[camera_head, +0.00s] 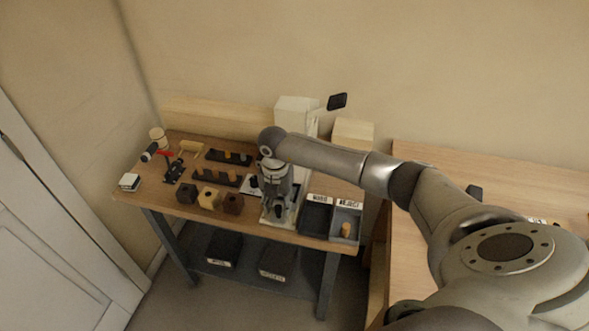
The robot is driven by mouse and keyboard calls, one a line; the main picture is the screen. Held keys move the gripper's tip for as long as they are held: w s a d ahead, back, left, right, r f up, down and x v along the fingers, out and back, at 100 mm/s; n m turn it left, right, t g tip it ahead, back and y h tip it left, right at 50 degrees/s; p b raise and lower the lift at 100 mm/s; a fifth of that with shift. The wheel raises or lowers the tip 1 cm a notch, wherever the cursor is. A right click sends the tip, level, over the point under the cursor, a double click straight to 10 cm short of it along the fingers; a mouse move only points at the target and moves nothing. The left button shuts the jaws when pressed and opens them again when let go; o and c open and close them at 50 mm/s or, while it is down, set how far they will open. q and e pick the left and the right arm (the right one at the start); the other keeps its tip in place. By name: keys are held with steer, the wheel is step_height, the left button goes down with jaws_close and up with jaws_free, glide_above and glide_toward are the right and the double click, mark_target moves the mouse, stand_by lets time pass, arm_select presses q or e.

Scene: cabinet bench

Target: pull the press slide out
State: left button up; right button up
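My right arm reaches in from the right across the workbench (150,190). My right gripper (278,210) points down at the front of the bench, just left of two labelled bins. A tall white block-shaped unit (292,103), which may be the press, stands behind my arm at the back of the bench. A small pale plate with a dark part (250,185) lies just left of the gripper; I cannot tell if it is the slide. My wrist hides what lies between the gripper and the white unit. The fingertips are too small and dark to read. My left gripper is not in view.
Dark and brown blocks (208,197) and dark racks (216,176) lie left of the gripper. A dark bin (316,218) and a grey bin (345,223) sit close on the right. Another table (440,165) is at right.

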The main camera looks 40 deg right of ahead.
steer(key=shift+r+p, duration=2.25)
steer(key=shift+r, duration=1)
steer(key=shift+a+f, duration=0.1)
